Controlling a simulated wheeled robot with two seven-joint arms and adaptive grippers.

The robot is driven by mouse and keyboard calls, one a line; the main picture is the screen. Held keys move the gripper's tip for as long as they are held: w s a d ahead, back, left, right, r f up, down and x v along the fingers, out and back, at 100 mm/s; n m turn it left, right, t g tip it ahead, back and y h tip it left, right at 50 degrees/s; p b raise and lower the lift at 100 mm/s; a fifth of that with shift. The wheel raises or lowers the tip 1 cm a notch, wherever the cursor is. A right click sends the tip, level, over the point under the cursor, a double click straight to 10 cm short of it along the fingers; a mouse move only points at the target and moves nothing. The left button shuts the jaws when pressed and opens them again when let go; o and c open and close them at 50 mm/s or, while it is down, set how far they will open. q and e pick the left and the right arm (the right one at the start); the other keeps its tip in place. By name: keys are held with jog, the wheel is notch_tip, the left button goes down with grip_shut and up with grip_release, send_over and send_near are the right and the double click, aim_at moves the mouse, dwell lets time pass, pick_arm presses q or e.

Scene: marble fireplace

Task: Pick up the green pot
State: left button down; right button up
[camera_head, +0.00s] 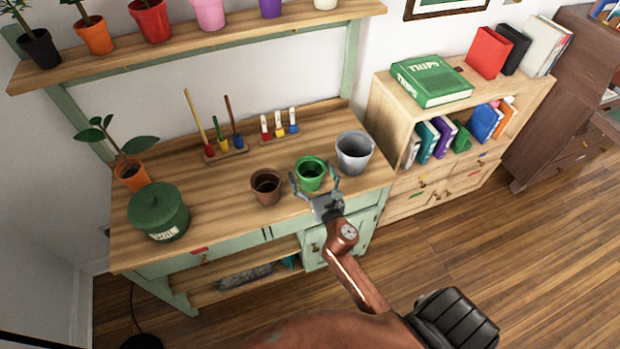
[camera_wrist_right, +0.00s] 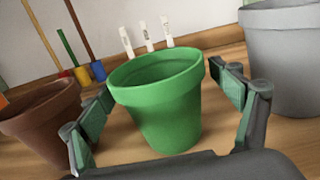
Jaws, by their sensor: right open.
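The green pot (camera_head: 311,174) stands upright on the wooden bench top, between a brown pot and a grey bucket. In the right wrist view the green pot (camera_wrist_right: 160,100) fills the middle, empty and with a thick rim. My right gripper (camera_head: 315,184) is open at the front of the pot. In the right wrist view its fingers (camera_wrist_right: 165,112) are spread to the left and right of the pot. Whether either finger touches the pot I cannot tell. My left gripper is not in view.
The brown pot (camera_head: 266,186) stands close on the left and the grey bucket (camera_head: 355,153) close on the right. Small tools in holders (camera_head: 279,126) stand behind. A green lidded tin (camera_head: 158,212) and a potted plant (camera_head: 131,174) are farther left. A shelf (camera_head: 200,45) runs above the bench.

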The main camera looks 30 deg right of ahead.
jog(key=shift+c, duration=0.2)
jog(key=c, duration=1.2)
jog(key=shift+r, duration=0.15)
